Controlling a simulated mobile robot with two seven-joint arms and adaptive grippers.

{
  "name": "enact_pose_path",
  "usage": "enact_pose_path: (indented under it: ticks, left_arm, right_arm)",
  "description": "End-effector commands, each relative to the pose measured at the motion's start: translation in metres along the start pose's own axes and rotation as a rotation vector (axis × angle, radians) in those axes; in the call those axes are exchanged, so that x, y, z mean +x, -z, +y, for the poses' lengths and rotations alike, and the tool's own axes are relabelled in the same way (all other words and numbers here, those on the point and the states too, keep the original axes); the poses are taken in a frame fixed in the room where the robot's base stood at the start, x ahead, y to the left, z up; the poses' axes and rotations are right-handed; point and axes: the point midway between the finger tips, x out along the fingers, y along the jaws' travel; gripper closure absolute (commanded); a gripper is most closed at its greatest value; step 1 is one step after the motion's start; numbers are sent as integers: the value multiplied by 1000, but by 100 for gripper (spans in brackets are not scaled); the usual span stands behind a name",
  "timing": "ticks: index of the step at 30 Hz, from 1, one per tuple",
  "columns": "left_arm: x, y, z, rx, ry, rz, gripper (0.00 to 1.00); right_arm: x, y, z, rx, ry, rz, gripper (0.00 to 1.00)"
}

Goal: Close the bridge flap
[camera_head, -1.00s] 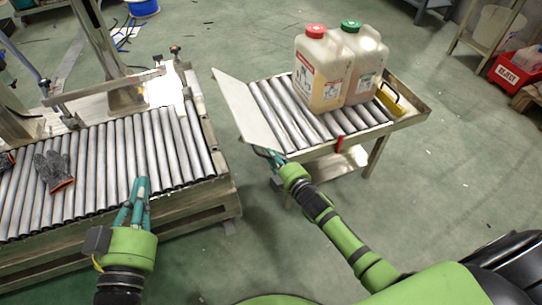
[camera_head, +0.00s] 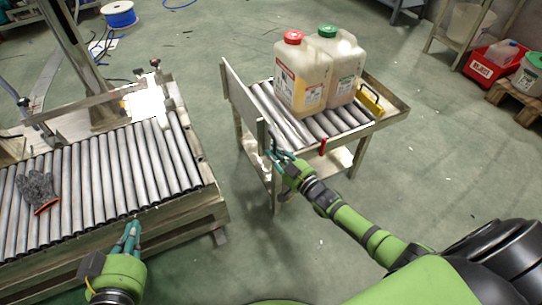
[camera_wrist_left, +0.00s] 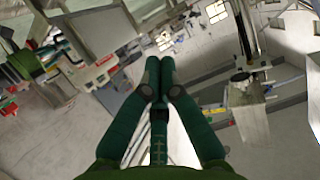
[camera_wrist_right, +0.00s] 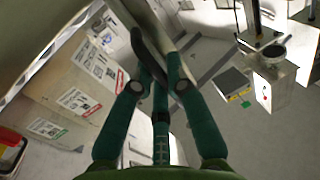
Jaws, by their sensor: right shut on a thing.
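The bridge flap (camera_head: 243,103) is a pale flat plate at the left end of the roller cart (camera_head: 392,112). The exact grip is partly hidden. My left gripper (camera_head: 131,232) is in front of the roller conveyor (camera_head: 110,228), away from the flap. In the left wrist view its fingertips (camera_wrist_left: 161,68) meet with nothing visible between them.
Two jugs, one red-capped (camera_head: 301,80) and one green-capped (camera_head: 340,68), stand on the cart's rollers. A yellow-handled item (camera_head: 370,100) lies at their right. A grey glove (camera_head: 38,190) lies on the conveyor. Clear floor separates conveyor and cart.

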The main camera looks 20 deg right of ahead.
Motion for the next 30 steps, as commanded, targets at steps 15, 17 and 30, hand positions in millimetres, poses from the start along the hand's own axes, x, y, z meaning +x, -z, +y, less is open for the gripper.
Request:
enact_pose_path:
  ticks: [15,17,30]
  left_arm:
    - [-1,34,7,8,-14,174,100]
    - [-1,34,7,8,-15,175,100]
    - [-1,34,7,8,-15,174,100]
  right_arm:
    - [-1,1,12,128,-4,32,100]
    - [-1,1,12,130,-4,32,100]
    - [-2,0,12,129,-4,31,59]
